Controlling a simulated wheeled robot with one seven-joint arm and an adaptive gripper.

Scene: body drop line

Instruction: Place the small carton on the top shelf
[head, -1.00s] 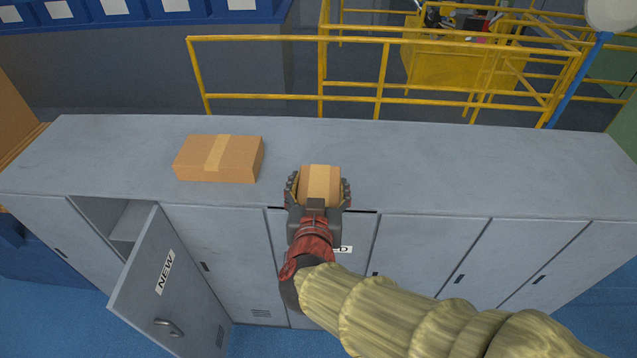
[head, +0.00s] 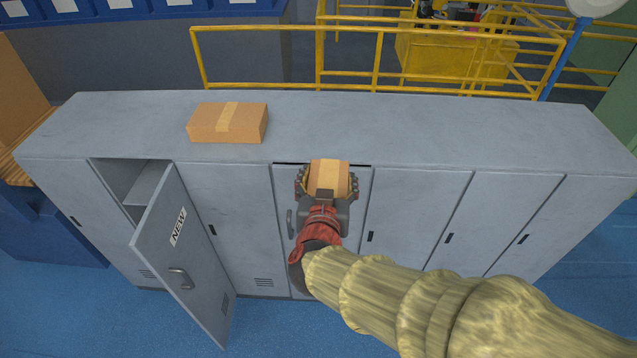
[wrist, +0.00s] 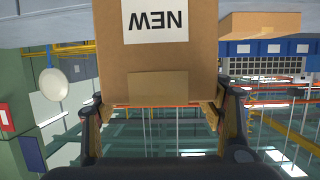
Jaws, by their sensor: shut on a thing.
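The small brown carton (head: 328,177) is held in my gripper (head: 326,186), in front of the middle locker's upper edge. In the wrist view the carton (wrist: 160,60) fills the top centre and bears a white NEW label, seen upside down. The gripper's fingers (wrist: 160,108) are closed on both its sides. On the left, an open locker has a door (head: 180,250) labelled NEW, swung out toward me. Inside it a shelf (head: 147,186) shows; the space above it looks empty from here, and its depth is partly hidden.
A larger taped carton (head: 228,123) lies on the grey locker top (head: 440,125). The open door stands between my gripper and the open locker's inside. The doors to the right are shut. Yellow railings (head: 380,65) stand behind. Blue floor (head: 60,300) is clear in front.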

